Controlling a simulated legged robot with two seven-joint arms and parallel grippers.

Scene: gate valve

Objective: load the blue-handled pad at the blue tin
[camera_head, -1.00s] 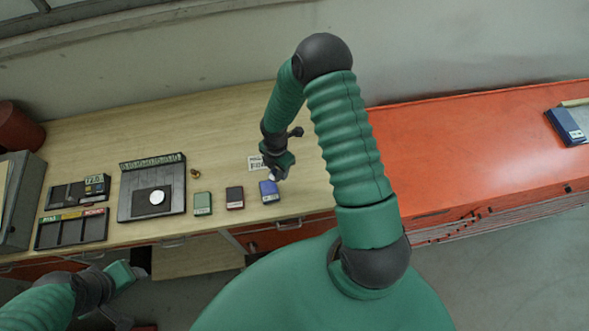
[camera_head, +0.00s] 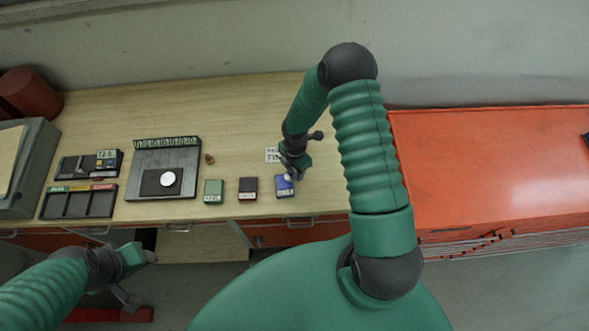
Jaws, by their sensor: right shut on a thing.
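The blue tin (camera_head: 285,190) stands near the front edge of the wooden bench, the rightmost of three small tins. My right gripper (camera_head: 290,176) is right at the back of its top, shut on a small pale thing that I take to be the pad. Its handle is hidden by the fingers, and I cannot tell whether the pad touches the tin. My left gripper (camera_head: 140,256) is off the bench's front edge at lower left; its fingers are too small to judge.
A dark red tin (camera_head: 248,195) and a green tin (camera_head: 214,198) stand left of the blue one. A black tray with a white disc (camera_head: 168,179), a small brown piece (camera_head: 210,158) and a sectioned black tray (camera_head: 80,205) lie further left. A white label card (camera_head: 272,155) lies behind the tins.

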